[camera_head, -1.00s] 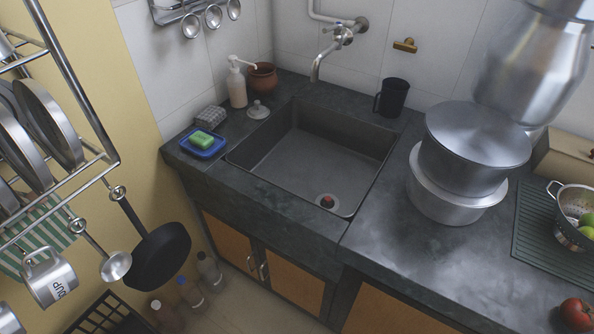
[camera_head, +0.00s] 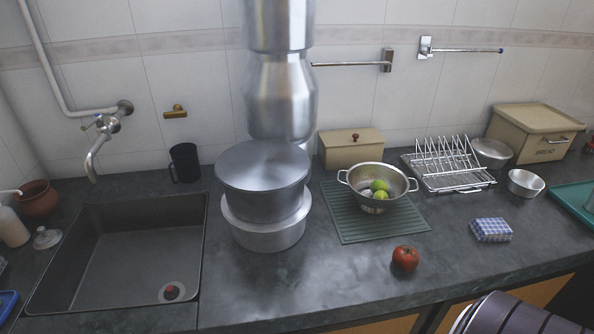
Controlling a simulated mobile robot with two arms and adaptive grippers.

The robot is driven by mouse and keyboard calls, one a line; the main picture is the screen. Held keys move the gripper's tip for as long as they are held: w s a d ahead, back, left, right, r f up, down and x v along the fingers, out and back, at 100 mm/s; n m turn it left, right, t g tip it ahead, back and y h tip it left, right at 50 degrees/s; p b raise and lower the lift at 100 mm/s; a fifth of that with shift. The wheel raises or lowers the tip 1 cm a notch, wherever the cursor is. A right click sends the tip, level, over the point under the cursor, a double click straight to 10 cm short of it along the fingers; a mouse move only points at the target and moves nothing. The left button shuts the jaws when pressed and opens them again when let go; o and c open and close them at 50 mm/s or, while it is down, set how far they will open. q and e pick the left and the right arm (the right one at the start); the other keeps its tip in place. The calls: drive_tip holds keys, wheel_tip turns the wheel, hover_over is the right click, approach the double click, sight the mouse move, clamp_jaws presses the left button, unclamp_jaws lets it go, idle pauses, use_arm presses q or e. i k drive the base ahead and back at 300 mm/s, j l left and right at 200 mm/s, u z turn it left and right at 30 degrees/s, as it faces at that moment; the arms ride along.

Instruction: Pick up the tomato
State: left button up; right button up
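A red tomato (camera_head: 405,258) with a green top sits on the dark stone counter, near its front edge and right of the middle of the view. It stands alone, in front of the green ribbed mat and apart from it. Neither of my grippers shows in the head view.
A colander (camera_head: 352,181) with green fruit stands on the green mat (camera_head: 345,232). Stacked steel pots (camera_head: 270,236) stand left of it. A blue checked packet (camera_head: 491,229) lies right of the tomato. A sink (camera_head: 120,245) is at left. Counter around the tomato is clear.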

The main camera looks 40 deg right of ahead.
sight(405, 257)
drive_tip(key=l+z, duration=0.1)
drive_tip(key=z, duration=1.85)
drive_tip(key=l, duration=0.05)
